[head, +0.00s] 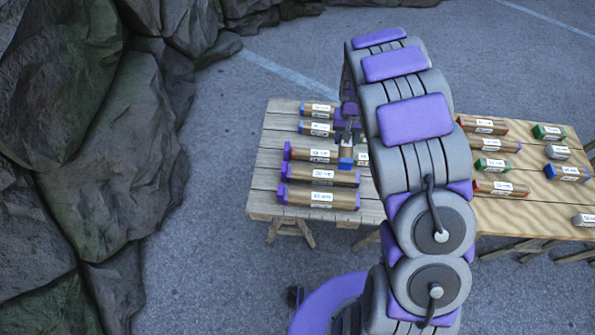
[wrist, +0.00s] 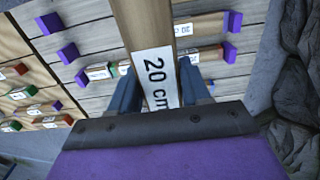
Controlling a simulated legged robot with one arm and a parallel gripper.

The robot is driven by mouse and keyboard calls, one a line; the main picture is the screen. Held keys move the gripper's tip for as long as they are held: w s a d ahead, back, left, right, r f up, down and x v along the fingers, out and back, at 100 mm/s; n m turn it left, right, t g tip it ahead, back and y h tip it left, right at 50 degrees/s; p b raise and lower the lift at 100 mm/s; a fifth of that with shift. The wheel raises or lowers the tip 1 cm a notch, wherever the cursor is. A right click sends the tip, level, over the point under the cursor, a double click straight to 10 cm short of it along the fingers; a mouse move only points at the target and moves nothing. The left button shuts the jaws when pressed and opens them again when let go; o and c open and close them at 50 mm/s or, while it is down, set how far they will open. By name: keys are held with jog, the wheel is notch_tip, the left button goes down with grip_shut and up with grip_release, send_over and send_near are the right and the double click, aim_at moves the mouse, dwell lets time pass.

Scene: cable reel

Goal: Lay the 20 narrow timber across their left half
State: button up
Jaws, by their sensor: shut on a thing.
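My gripper (head: 347,130) is shut on a narrow timber (wrist: 146,25) with a white label reading 20 cm, held between the two fingers (wrist: 158,78) in the wrist view. In the head view its blue end (head: 346,163) shows over the left tabletop, near the right part of the timbers. It runs crosswise to them; whether it touches them I cannot tell. Below lie three thicker timbers with purple ends: a back one (head: 305,154), a middle one (head: 320,177) and a front one (head: 318,199). My arm hides their surroundings on the right.
Two thin blue-ended timbers (head: 317,128) lie farther back on the grey plank table (head: 265,165). A lighter table (head: 530,215) on the right holds several timbers and small blocks with red, green and blue ends. Rocks (head: 90,120) rise at the left, with bare pavement between.

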jog(key=shift+s+a+f+b, duration=0.15)
jog(key=shift+a+f+b, duration=0.65)
jog(key=shift+a+f, duration=2.45)
jog(key=shift+s+a+f+b, duration=0.1)
jog(key=shift+a+f+b, duration=0.95)
jog(key=shift+f, duration=4.1)
jog(key=shift+s+a+f+b, duration=0.15)
jog(key=shift+a+f+b, duration=0.4)
jog(key=shift+a+f, duration=2.8)
jog(key=shift+d+f, duration=0.9)
jog(key=shift+f, duration=0.2)
jog(key=o, duration=1.2)
jog(key=shift+r, duration=0.1)
notch_tip(320, 180, up, 17)
jog(key=p, duration=0.3)
jog(key=shift+a+p, duration=0.1)
jog(key=shift+p, duration=0.2)
